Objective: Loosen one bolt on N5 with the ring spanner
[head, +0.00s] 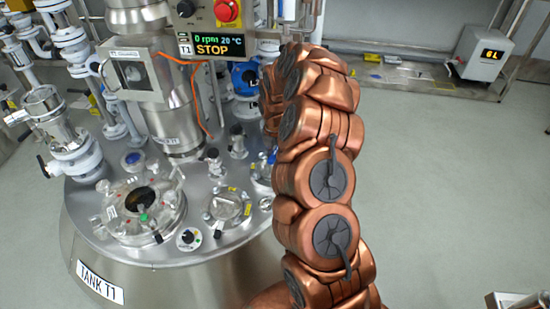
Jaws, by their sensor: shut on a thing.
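The steel tank T1 (170,278) fills the left half of the head view, and several nozzles and fittings stand on its top. I cannot read which of them is N5. A small bolted flange (227,206) with a yellow label sits near the front of the tank top. Another fitting to its right is partly covered by my copper arm. My arm reaches up and away over the right side of the tank. My gripper is not visible; the arm hides that area. I see no ring spanner and cannot make out single bolts on N5.
A round sight-glass manway (140,205) sits at the tank's front left. A motor column (170,105), white pipe flanges (78,150) and a control box (215,45) reading STOP rise behind. A white box (482,58) stands at the far wall. Grey floor (450,170) at right is clear.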

